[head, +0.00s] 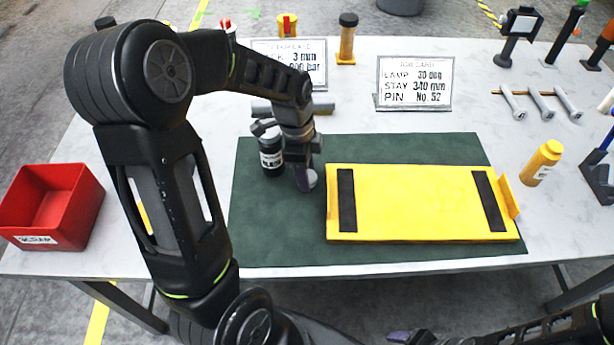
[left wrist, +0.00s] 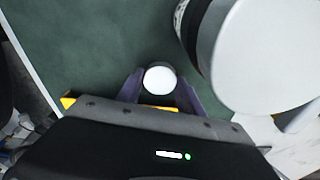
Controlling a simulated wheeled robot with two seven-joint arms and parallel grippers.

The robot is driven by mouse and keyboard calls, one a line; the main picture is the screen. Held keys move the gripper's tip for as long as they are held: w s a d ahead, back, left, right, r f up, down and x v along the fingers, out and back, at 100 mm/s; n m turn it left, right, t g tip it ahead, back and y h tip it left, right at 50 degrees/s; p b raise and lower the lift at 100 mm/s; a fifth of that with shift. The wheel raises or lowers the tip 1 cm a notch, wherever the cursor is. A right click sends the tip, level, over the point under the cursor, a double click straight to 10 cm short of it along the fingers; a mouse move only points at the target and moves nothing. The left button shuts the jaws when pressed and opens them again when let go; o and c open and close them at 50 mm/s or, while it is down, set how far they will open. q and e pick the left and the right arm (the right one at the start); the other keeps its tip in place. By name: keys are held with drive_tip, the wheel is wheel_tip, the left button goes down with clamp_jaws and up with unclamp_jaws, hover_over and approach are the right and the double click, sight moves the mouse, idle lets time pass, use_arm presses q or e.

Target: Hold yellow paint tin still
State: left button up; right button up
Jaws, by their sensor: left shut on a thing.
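My left gripper (head: 308,182) is low over the green mat, just left of a yellow plate with black strips (head: 420,200). It is shut on a small round white-topped thing (left wrist: 160,80), also visible between the fingers in the head view (head: 312,177). No yellow shows on the held thing.
A black labelled jar (head: 271,156) stands close left of my left gripper; a large pale disc (left wrist: 265,50) looms beside it in the wrist view. A red bin (head: 52,205) is at the left. The mat's front left is clear.

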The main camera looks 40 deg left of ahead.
use_arm(q)
drive_tip(key=c, duration=0.5)
drive_tip(key=shift+o, duration=0.2)
wheel_tip(320, 180, up, 10)
drive_tip(key=shift+b, duration=0.45)
idle(0.3)
